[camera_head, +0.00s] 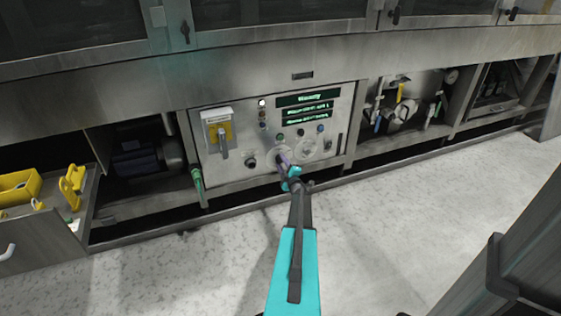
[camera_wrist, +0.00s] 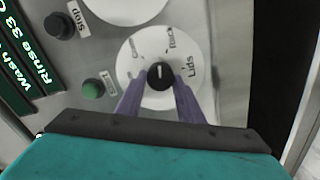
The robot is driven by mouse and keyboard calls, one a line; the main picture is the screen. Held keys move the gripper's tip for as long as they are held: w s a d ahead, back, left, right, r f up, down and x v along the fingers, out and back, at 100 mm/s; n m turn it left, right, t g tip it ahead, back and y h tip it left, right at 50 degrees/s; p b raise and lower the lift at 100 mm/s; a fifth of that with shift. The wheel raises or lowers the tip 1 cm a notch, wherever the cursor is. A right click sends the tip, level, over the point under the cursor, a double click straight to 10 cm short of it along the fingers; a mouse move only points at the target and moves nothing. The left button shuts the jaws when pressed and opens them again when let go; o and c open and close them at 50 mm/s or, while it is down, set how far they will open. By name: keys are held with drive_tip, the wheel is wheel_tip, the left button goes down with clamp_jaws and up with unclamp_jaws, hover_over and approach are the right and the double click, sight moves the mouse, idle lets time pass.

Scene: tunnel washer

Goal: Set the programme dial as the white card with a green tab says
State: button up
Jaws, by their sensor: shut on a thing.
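The programme dial (camera_wrist: 150,45) is a white disc with a black knob (camera_wrist: 158,75) at its middle, in the wrist view. It carries words around it, "Lids" at the right and "Rack" at the upper right; another mark at the left is too small to read. A pale line on the knob points roughly up in the picture. My gripper (camera_wrist: 157,84) has its two purple fingers on either side of the knob, shut on it. In the head view my gripper (camera_head: 287,165) is at the lower middle of the control panel (camera_head: 235,170) and covers much of the dial.
A second white dial (camera_head: 306,150) lies just right of it. Dark displays with green text (camera_head: 307,108) and several buttons sit above. A yellow and white switch (camera_head: 218,130) is at the panel's left. A green-handled lever (camera_head: 197,180) stands left of the panel. The floor in front is clear.

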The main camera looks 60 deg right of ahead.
drive_tip(key=shift+w+r+m+p, duration=0.15)
drive_tip(key=shift+m+p, duration=0.85)
drive_tip(key=shift+m, duration=0.6)
drive_tip(key=o, duration=1.1)
drive_tip(key=shift+s, duration=0.25)
drive_tip(key=shift+p+v, duration=0.75)
drive_tip(key=shift+v, duration=6.05)
drive_tip(key=shift+w+a, duration=0.1)
